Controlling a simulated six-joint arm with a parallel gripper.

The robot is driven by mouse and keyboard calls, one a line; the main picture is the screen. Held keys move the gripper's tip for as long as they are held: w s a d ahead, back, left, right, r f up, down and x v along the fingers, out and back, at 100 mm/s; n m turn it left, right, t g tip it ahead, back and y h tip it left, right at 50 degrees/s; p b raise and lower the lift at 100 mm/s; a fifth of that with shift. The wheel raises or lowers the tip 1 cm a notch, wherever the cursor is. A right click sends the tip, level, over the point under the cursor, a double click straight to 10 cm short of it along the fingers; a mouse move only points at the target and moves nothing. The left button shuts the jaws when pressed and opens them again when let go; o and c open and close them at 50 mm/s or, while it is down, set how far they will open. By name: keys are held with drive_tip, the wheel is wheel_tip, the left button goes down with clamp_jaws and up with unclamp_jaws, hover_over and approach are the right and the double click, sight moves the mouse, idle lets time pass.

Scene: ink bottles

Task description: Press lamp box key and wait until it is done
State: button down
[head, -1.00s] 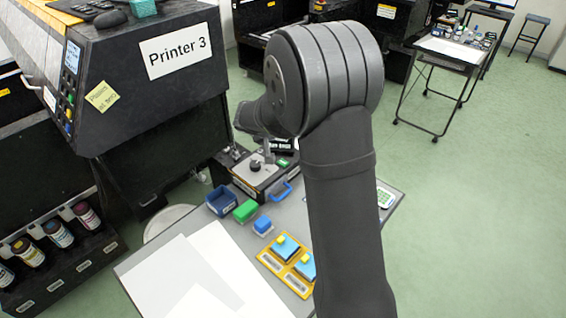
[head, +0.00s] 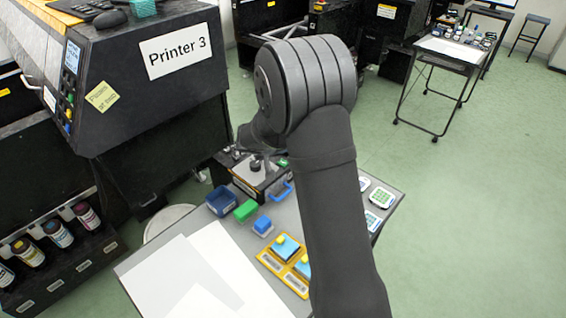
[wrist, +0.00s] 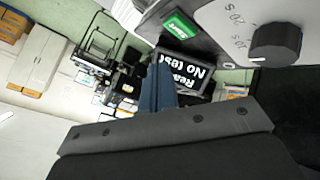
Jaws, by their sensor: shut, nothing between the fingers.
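The lamp box (head: 258,180) is a dark box with a pale top at the far edge of the table in the head view. In the wrist view it shows a dial knob (wrist: 275,44), a green key (wrist: 180,27) marked "Start", and a dark display (wrist: 185,70) with white upside-down text that seems to read "Ready" and "No test". My gripper (wrist: 160,82) is shut and empty, its fingers in front of the display's left part and below the green key in the picture. I cannot tell whether they touch the box. In the head view my arm hides part of the box.
On the table stand a blue bin (head: 221,200), a green block (head: 246,210), a blue block (head: 263,226) and a yellow tray (head: 268,262) with blue pads. White sheets (head: 190,265) cover the front left. Keypads (head: 381,197) lie at right. Printer 3 (head: 140,75) rises at left.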

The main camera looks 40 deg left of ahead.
drive_tip(key=shift+f, duration=1.35)
idle(1.1)
drive_tip(key=shift+f, duration=0.4)
drive_tip(key=shift+f, duration=0.45)
idle(0.4)
drive_tip(key=shift+r, duration=0.15)
idle(0.3)
drive_tip(key=shift+r, duration=0.75)
drive_tip(key=shift+r, duration=2.5)
